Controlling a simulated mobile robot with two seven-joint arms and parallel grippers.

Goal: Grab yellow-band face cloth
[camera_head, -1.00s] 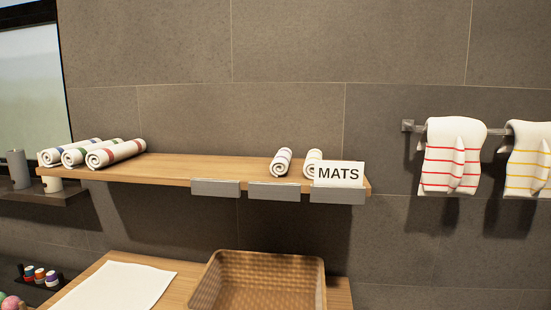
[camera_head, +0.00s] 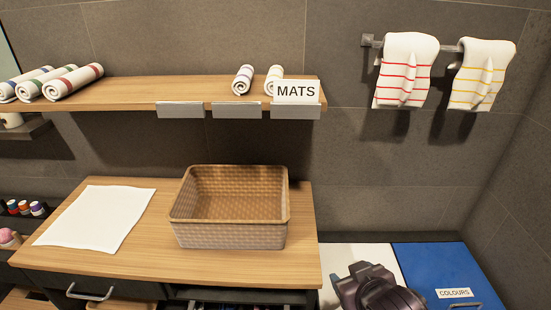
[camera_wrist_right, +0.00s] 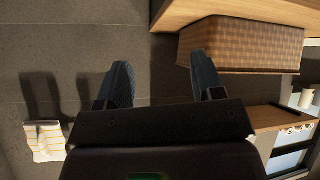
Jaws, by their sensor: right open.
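A white cloth with yellow bands (camera_head: 480,78) hangs at the right end of the wall rail, beside a white cloth with red bands (camera_head: 405,72). The yellow-banded cloth also shows at the lower left of the right wrist view (camera_wrist_right: 44,140). Two small white rolls (camera_head: 243,80) lie on the shelf by the MATS card; the right one (camera_head: 274,76) is partly hidden and its band colour is unclear. My right gripper (camera_head: 375,284) is low at the bottom of the head view, away from the cloths. The right wrist view shows its fingers (camera_wrist_right: 162,82) apart and empty.
A wooden shelf (camera_head: 130,93) holds several banded rolls at the left. A wicker basket (camera_head: 230,236) and a white mat (camera_head: 98,218) are on the counter (camera_head: 155,258) below. A blue COLOURS lid (camera_head: 430,262) is at lower right. Wall space below the rail is clear.

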